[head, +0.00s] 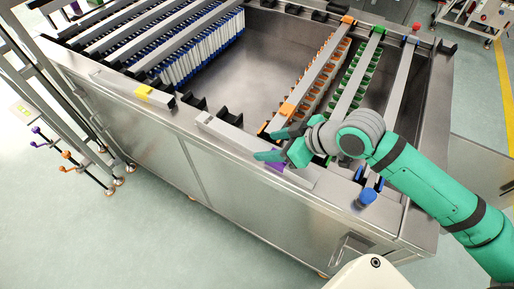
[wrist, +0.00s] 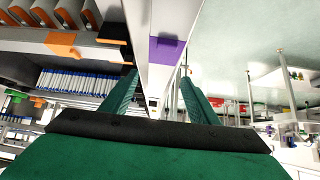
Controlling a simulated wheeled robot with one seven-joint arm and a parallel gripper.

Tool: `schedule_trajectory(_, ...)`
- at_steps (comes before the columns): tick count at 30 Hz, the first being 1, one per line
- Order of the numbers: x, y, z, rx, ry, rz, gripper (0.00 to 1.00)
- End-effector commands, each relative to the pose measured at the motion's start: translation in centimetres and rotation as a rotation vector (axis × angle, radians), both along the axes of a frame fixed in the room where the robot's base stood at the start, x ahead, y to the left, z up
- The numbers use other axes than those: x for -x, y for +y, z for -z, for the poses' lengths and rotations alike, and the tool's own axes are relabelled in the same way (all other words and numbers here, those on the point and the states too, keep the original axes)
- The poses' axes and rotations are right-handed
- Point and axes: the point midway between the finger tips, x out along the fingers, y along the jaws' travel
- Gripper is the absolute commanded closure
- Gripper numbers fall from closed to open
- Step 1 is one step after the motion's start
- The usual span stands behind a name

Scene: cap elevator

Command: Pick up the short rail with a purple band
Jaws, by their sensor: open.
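The short rail (head: 232,133) is a grey-white bar lying along the front edge of the steel tank. Its purple band (head: 277,168) shows just below my gripper (head: 268,145) in the head view. In the wrist view the pale rail (wrist: 138,22) and purple band (wrist: 166,50) appear ahead of my open gripper (wrist: 158,76). One finger is on each side of the rail's line in that view. The jaws hold nothing. I cannot tell the exact gap between fingertips and rail.
Rails with an orange band (head: 287,108) and a green band (head: 360,77) stand close behind my gripper. A yellow-banded rail (head: 144,92) lies at the left. The tank floor (head: 270,45) is bare in the middle.

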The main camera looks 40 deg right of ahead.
Motion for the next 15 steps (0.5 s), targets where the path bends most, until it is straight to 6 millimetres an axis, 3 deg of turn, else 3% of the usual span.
schedule_trajectory(15,-3.8,1.4,3.6,0.000,0.000,-0.004,0.45)
